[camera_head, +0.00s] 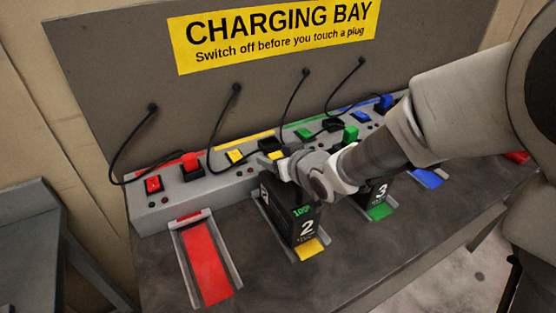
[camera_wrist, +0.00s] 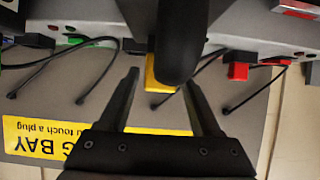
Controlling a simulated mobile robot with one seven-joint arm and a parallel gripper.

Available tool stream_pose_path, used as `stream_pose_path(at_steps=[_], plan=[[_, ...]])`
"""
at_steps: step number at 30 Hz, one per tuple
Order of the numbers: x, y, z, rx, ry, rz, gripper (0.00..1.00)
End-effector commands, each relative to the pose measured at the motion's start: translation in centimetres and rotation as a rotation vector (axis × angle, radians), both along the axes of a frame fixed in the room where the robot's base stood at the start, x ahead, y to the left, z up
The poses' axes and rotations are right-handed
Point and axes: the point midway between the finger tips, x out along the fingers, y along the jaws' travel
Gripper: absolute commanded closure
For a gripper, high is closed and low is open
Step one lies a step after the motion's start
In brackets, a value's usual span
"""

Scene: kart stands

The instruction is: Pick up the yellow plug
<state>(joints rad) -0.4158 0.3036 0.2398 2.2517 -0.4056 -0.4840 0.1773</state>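The yellow plug (camera_wrist: 157,82) shows in the wrist view between the fingertips of my gripper (camera_wrist: 162,78). The gripper is open, one finger on each side of the plug; whether they touch it I cannot tell. A large dark rounded shape (camera_wrist: 180,40) close to the camera hides part of the plug. In the head view my gripper (camera_head: 272,158) is at the charging strip, above and behind battery 2 (camera_head: 300,218). There a bit of yellow (camera_head: 277,155) shows beside it, mostly covered. The yellow switch (camera_head: 235,156) sits just left of it.
Red (camera_head: 190,163), green (camera_head: 350,133) and blue (camera_head: 386,101) plugs stand along the strip. Black cables hang from the back panel (camera_head: 110,75). Battery 3 (camera_head: 376,194) stands right of battery 2, under my arm. The red bay (camera_head: 206,262) is empty.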

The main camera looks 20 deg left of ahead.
Motion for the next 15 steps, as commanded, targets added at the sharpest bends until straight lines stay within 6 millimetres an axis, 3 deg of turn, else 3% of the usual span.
stream_pose_path(at_steps=[1,10,15], plan=[[0.0,-0.01,0.0,0.0,0.0,0.0,0.46],[0.0,-0.02,0.01,0.0,0.0,0.0,1.0],[0.0,-0.02,0.04,0.001,-0.001,0.0,1.0]])
